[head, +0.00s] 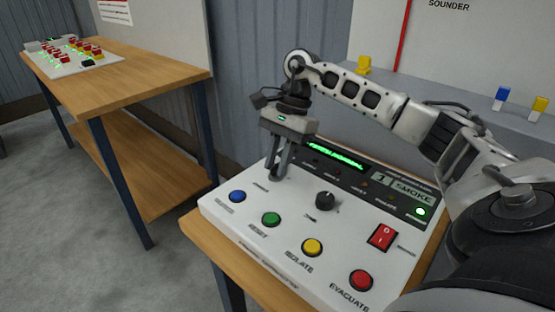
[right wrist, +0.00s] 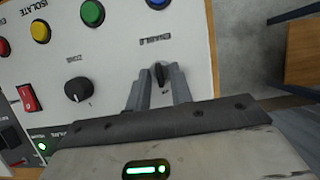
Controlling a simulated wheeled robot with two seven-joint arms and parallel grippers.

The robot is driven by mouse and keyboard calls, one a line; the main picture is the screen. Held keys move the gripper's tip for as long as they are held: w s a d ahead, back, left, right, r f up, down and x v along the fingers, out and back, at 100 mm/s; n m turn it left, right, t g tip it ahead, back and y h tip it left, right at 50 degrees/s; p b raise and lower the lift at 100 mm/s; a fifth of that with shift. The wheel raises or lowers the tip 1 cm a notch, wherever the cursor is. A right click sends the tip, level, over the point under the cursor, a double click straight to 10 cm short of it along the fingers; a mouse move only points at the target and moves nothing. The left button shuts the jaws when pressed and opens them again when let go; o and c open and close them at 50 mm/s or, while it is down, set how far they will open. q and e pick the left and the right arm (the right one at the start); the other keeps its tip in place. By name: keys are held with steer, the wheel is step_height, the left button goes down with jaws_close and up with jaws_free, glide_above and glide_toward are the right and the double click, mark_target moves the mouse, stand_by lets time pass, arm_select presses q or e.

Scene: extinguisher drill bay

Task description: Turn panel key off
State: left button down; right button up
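The panel (head: 300,235) is a white sloped console with a dark display strip on a wooden bench. Its small dark key (right wrist: 160,72) is at the ENABLE label in the right wrist view. In the head view my right gripper hides it. My right gripper (head: 275,177) points down at the panel's upper left. In the right wrist view its two grey fingers (right wrist: 159,80) stand apart, one on each side of the key, with a narrow gap visible. I cannot tell whether a fingertip touches the key. My left gripper is not in view.
Blue (head: 237,196), green (head: 271,219), yellow (head: 312,247) and red (head: 361,280) buttons line the panel's front. A black ZONE knob (head: 325,201) and red rocker switch (head: 382,237) sit nearby. Another wooden bench (head: 140,70) stands at the left, with floor between.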

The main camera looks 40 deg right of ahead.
stand_by(0.3)
arm_select(q)
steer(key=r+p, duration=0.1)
steer(key=p, duration=0.2)
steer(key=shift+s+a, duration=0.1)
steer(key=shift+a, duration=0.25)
arm_select(e)
steer(key=v, duration=1.6)
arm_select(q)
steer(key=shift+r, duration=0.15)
arm_select(e)
steer(key=shift+f, duration=0.1)
